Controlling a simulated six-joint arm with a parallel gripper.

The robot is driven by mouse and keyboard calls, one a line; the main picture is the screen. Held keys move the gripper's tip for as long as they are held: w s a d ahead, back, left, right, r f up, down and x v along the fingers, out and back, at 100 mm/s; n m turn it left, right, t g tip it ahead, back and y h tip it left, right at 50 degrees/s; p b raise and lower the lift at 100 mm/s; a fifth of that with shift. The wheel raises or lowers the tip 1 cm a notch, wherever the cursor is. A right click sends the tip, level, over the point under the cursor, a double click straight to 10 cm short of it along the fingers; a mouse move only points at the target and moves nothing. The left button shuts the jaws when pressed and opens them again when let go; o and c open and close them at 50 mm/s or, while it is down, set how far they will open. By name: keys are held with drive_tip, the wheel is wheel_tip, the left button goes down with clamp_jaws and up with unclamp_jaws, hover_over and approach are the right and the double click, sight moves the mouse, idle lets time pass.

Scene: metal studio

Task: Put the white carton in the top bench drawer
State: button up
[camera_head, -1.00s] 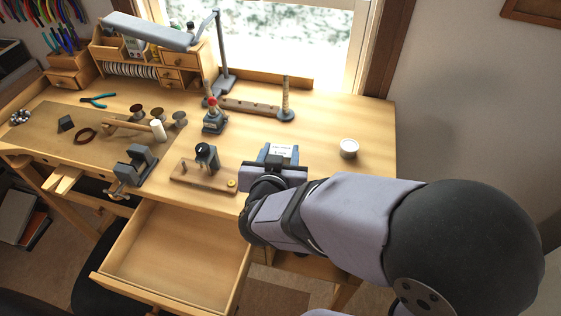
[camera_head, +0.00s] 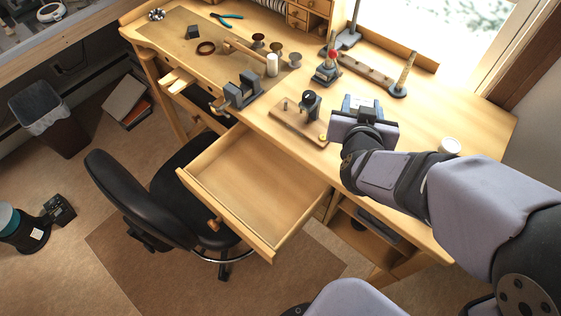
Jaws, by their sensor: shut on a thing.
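My gripper (camera_head: 364,110) is over the right part of the bench top, seen from behind. It is shut on the white carton (camera_head: 361,101), of which only a small pale part shows past the gripper; the fingertips are largely hidden. I cannot tell whether the carton touches the bench. The top bench drawer (camera_head: 255,185) is pulled out to the front, below and left of my gripper. Its inside is bare.
A small vise (camera_head: 241,90) and a wooden block with a dark tool (camera_head: 302,118) stand near the bench's front edge. A white cup (camera_head: 449,146) is right of my gripper. A black chair (camera_head: 135,190) stands left of the drawer. Posts on a wooden bar (camera_head: 367,70) stand behind.

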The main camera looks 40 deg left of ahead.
drive_tip(key=s+a+f+n+g+y, duration=0.1)
drive_tip(key=s+a+n, duration=0.1)
drive_tip(key=s+a+f+n+g+y, duration=0.1)
drive_tip(key=s+a+n+g+y, duration=0.1)
drive_tip(key=s, duration=0.1)
drive_tip(key=s+a+f+n+g+y+p, duration=0.1)
drive_tip(key=s+a+f+n+y, duration=0.1)
drive_tip(key=shift+s+a+g, duration=0.35)
drive_tip(key=shift+g, duration=0.05)
drive_tip(key=s+a+f+n+g+y+b, duration=0.1)
drive_tip(key=s+f+n+g, duration=0.15)
drive_tip(key=s, duration=0.25)
drive_tip(key=s+a+f+n+g+y, duration=0.1)
drive_tip(key=s+f+n+g+y, duration=0.1)
drive_tip(key=s+n+g, duration=0.3)
hover_over(275, 191)
wheel_tip(275, 191, down, 6)
drive_tip(key=shift+m, duration=0.45)
drive_tip(key=shift+h, duration=0.3)
drive_tip(key=shift+w+f, duration=0.1)
drive_tip(key=shift+f, duration=1.95)
drive_tip(key=shift+f, duration=0.1)
drive_tip(key=shift+f+b, duration=0.35)
